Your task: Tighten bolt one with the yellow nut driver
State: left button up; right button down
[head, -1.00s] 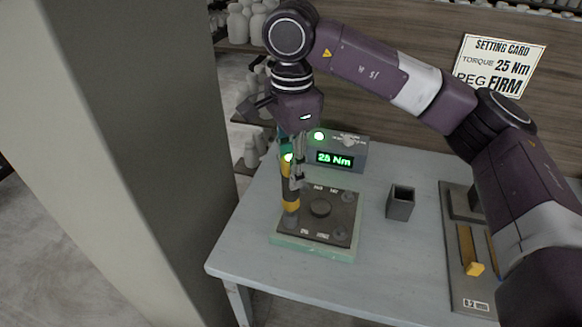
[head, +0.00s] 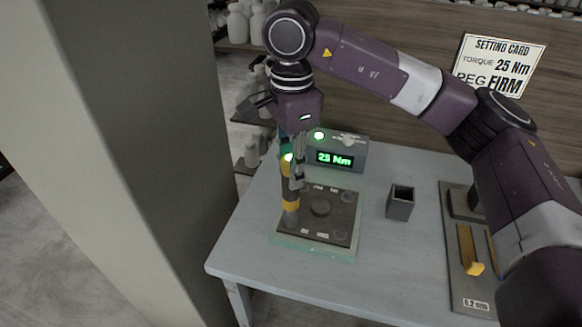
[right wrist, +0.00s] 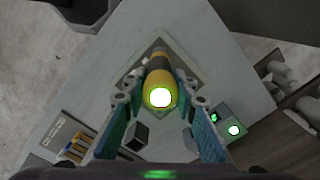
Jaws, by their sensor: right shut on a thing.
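My right gripper (head: 297,172) is shut on the driver's upper part from above. In the right wrist view the driver (right wrist: 159,72) lies between the two fingers of the gripper (right wrist: 160,92), its round end lit green. Other bolts and a round centre knob show on the plate. My left gripper is not in view.
A grey controller box (head: 345,146) behind the plate reads 25 Nm with green lights. A setting card (head: 500,65) says torque 25 Nm, peg firm. A small dark open box (head: 400,203) and a tool tray (head: 468,290) with yellow-handled items stand right. A pillar (head: 150,150) is left.

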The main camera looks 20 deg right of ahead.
jog(key=shift+f, duration=0.25)
